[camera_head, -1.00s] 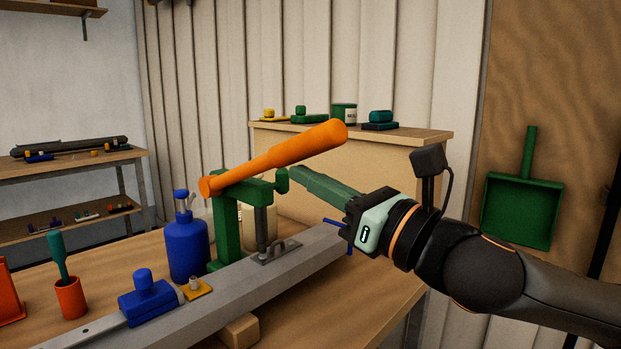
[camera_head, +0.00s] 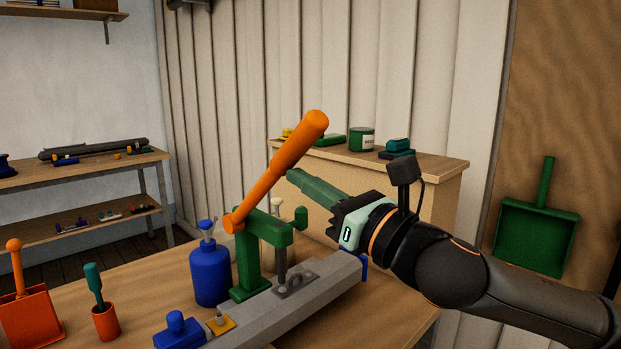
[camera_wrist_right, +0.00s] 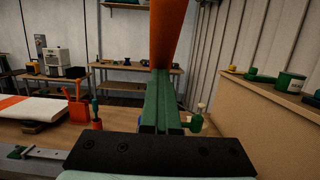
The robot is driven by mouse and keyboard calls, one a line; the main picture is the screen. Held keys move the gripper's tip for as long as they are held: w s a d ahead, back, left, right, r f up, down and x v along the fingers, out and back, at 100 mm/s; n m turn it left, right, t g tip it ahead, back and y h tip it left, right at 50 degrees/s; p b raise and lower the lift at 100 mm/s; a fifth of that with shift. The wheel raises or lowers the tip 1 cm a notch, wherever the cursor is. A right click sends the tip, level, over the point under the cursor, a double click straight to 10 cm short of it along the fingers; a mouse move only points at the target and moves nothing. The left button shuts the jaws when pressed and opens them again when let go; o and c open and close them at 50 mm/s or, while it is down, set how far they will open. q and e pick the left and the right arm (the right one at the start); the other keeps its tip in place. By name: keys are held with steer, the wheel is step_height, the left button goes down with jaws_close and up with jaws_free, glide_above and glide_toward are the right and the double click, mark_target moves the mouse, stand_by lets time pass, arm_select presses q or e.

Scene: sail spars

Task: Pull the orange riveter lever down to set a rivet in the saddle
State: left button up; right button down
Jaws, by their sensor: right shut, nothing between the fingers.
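The orange riveter lever (camera_head: 280,165) slants steeply up and right from its pivot on the green riveter frame (camera_head: 247,262). The frame stands over the grey spar (camera_head: 318,290). A small grey saddle (camera_head: 296,283) sits on the spar below the riveter's nose; I cannot make out a rivet. My right gripper (camera_head: 293,177) is shut and empty, its green fingers pointing left at the lever's right side, below the thick grip. In the right wrist view the lever (camera_wrist_right: 178,35) rises just beyond the fingertips (camera_wrist_right: 160,75); I cannot tell if they touch. My left gripper is not in view.
A blue bottle (camera_head: 209,275) stands left of the riveter. A blue block (camera_head: 179,330) and a yellow piece (camera_head: 221,324) are near the spar's front end. An orange cup (camera_head: 106,322) stands further left. A wooden cabinet (camera_head: 440,190) with small items stands behind my right gripper.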

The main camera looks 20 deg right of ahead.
steer(key=w+r+p, duration=0.1)
steer(key=p, duration=0.1)
steer(key=w+a+r+p, duration=0.1)
steer(key=w+r+p, duration=0.1)
steer(key=p, duration=0.1)
steer(key=w+a+r+p, duration=0.1)
steer(key=w+r+p, duration=0.1)
steer(key=shift+w+p, duration=0.2)
steer(key=shift+p, duration=0.1)
steer(key=shift+w+a+p, duration=0.1)
steer(key=shift+w+p, duration=0.2)
steer(key=shift+w, duration=0.1)
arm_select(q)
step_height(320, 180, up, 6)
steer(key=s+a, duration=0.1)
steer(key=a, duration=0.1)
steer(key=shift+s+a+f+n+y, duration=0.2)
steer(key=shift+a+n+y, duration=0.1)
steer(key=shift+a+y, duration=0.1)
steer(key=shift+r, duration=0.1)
arm_select(e)
steer(key=shift+w, duration=0.1)
